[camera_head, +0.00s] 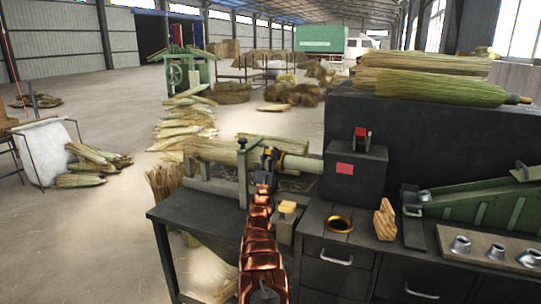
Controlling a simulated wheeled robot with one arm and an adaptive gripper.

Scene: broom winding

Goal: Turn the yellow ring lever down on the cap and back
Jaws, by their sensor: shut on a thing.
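My copper-coloured arm reaches up the middle of the view. My dark gripper (269,158) is at the winding machine, where the bundle of straw (215,151) meets the pale cylinder (300,163). It is shut on the yellow ring lever, of which only a small orange-yellow bit shows between the dark fingers. The gripper hides most of the lever and the cap, so the lever's angle cannot be told.
A dark machine box (354,173) with a red switch stands just right of the gripper. A green upright post (243,175) stands close left of the gripper. Metal cones (460,245) sit at right.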

